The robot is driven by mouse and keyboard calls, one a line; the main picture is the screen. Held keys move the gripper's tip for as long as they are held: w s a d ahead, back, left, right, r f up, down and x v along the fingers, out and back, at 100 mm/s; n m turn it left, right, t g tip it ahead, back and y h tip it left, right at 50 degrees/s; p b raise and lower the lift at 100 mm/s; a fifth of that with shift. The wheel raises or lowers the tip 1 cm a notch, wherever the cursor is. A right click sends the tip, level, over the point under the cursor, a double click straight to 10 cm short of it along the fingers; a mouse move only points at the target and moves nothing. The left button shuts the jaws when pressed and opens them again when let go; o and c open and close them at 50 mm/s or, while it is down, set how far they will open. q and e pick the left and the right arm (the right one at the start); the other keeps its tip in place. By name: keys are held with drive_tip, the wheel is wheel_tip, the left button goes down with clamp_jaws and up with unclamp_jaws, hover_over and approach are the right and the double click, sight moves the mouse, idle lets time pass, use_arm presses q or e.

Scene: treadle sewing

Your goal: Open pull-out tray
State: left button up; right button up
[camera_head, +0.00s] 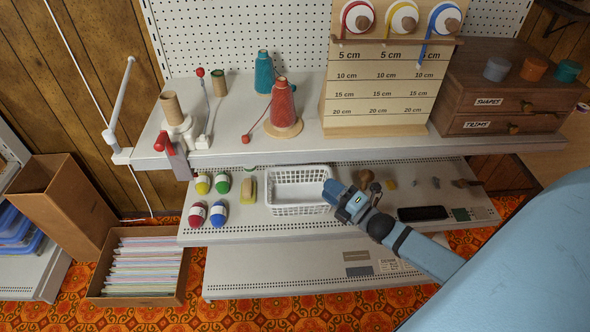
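A light grey tray-like shelf (235,232) sits below the worktop and reaches out toward me past the worktop's front edge. I cannot tell whether this is the pull-out tray or how far it is drawn out. It carries a white mesh basket (302,208) and several small items. My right gripper (336,191), blue and dark, is over this shelf at the basket's right end, with its arm coming from the lower right. Its fingers are too small to tell whether they are apart, or whether they touch the basket. My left gripper is out of view.
The worktop (230,148) above holds thread cones, a ruled wooden board (385,95) and a drawer chest (515,92). Below is another grey panel (260,283) with labels. A cardboard box of files (140,262) stands on the patterned floor at left. A dark phone-like slab (422,213) lies right.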

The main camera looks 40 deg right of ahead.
drive_tip(key=x, duration=1.2)
drive_tip(key=shift+w+a, duration=0.2)
drive_tip(key=shift+w, duration=0.05)
drive_tip(key=shift+r, duration=0.15)
clamp_jaws()
